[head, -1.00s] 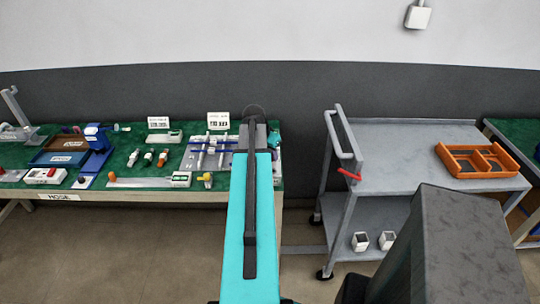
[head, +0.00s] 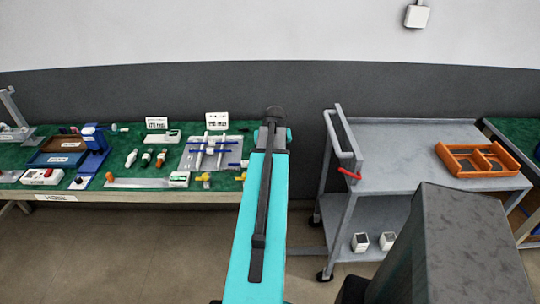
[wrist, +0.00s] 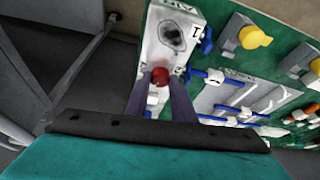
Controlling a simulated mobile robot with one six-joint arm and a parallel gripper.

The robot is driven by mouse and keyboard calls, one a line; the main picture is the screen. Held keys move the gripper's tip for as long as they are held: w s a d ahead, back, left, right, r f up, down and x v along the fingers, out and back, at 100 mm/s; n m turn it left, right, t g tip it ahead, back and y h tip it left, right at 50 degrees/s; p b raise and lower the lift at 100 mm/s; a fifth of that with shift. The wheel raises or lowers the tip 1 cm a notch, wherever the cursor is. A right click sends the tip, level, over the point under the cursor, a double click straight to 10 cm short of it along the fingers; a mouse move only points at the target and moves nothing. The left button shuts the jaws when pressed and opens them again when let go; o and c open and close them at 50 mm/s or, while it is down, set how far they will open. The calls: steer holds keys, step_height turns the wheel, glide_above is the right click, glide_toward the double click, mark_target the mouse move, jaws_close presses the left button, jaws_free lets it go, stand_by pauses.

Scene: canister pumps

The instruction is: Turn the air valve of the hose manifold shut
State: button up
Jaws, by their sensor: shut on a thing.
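In the wrist view a pale grey block (wrist: 190,22) with a dark round smudge, a "1" mark and a partly readable label stands at the edge of the green bench top. A red knob (wrist: 160,76) is at its near end, which fits the air valve. My gripper (wrist: 159,92) has one dark finger on each side of the red knob and is shut on it. The fingers hide part of the knob, so its exact turn is hard to tell. In the head view my arm hides the gripper and the knob.
Yellow knobs on grey bases (wrist: 255,38) sit farther along the bench edge. Blue-ended white tubes on a grey plate (head: 188,158) lie beside them.

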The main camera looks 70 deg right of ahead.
steer(key=n, duration=0.2)
steer(key=n+t+y+b, duration=0.1)
steer(key=n, duration=0.1)
steer(key=shift+s+d+f, duration=0.1)
steer(key=shift+s+d, duration=0.1)
steer(key=shift+n+t+y+b, duration=0.4)
steer(key=shift+n+y, duration=0.2)
steer(key=shift+n, duration=1.2)
steer(key=o, duration=1)
steer(key=shift+s+r, duration=0.1)
steer(key=shift+r, duration=0.1)
steer(key=shift+b+v, duration=1.05)
steer(key=shift+v, duration=5.75)
steer(key=shift+s, duration=0.1)
